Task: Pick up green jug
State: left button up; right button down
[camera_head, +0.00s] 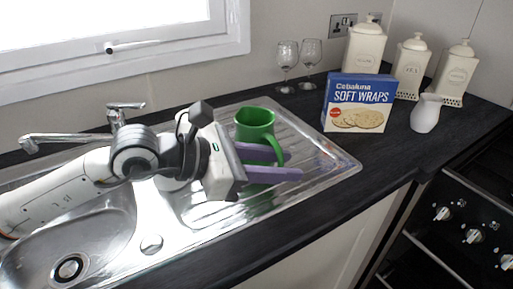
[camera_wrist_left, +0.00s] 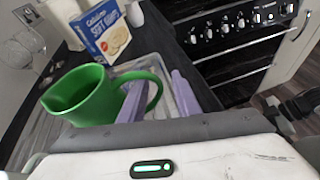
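The green jug (camera_head: 254,124) stands upright on the ribbed drainer of the steel sink. Its handle (camera_head: 277,147) faces my left gripper. In the left wrist view the jug (camera_wrist_left: 88,98) is at the left, its handle (camera_wrist_left: 157,88) reaching right toward the fingers. My left gripper (camera_head: 280,166) has two purple fingers, apart from each other, beside the jug. The fingers (camera_wrist_left: 160,98) also show in the wrist view, with part of the handle seen in the gap between them. I cannot tell whether either finger touches it. My right gripper is not in view.
A soft wraps box (camera_head: 358,103), a white vase (camera_head: 426,113), two wine glasses (camera_head: 299,64) and cream canisters (camera_head: 410,66) stand behind and right on the dark worktop (camera_head: 318,213). The tap (camera_head: 70,138) and sink bowl (camera_head: 70,240) are at left. The cooker (camera_head: 465,225) is at right.

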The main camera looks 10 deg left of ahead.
pick_arm(q)
grip_shut()
jog(key=shift+r, duration=0.15)
